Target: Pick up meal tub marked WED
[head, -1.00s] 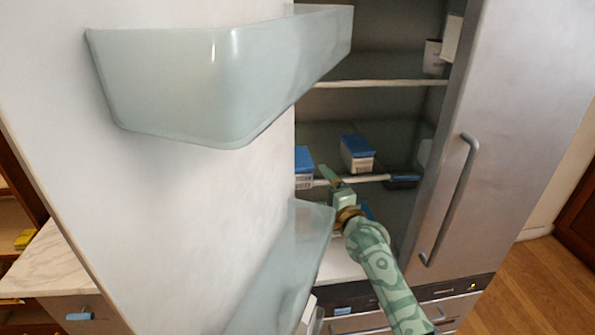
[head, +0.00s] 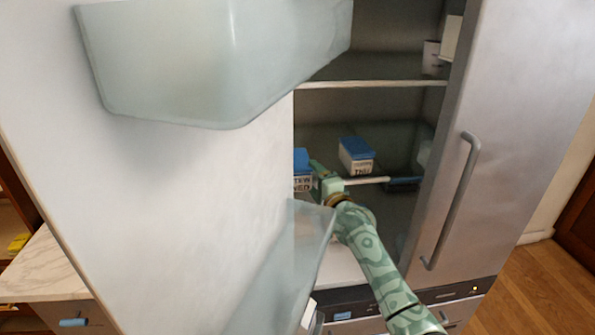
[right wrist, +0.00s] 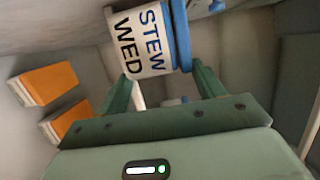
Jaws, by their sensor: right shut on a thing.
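The meal tub marked WED (head: 301,184) is a white tub with a blue lid, partly cut off by the fridge door's edge in the head view. In the right wrist view the tub (right wrist: 142,42) shows the words STEW and WED, tilted in the picture, with its blue lid to the right. My right gripper (head: 316,172) is shut on this tub, with one green finger on each side of it in the wrist view (right wrist: 160,74). I cannot tell whether the tub still rests on the shelf. My left gripper is not in view.
Another blue-lidded tub (head: 358,165), apparently marked THU, stands to the right on the shelf. The open door (head: 190,210) with its clear bins (head: 270,275) borders the left. Two orange-topped boxes (right wrist: 48,83) show in the wrist view.

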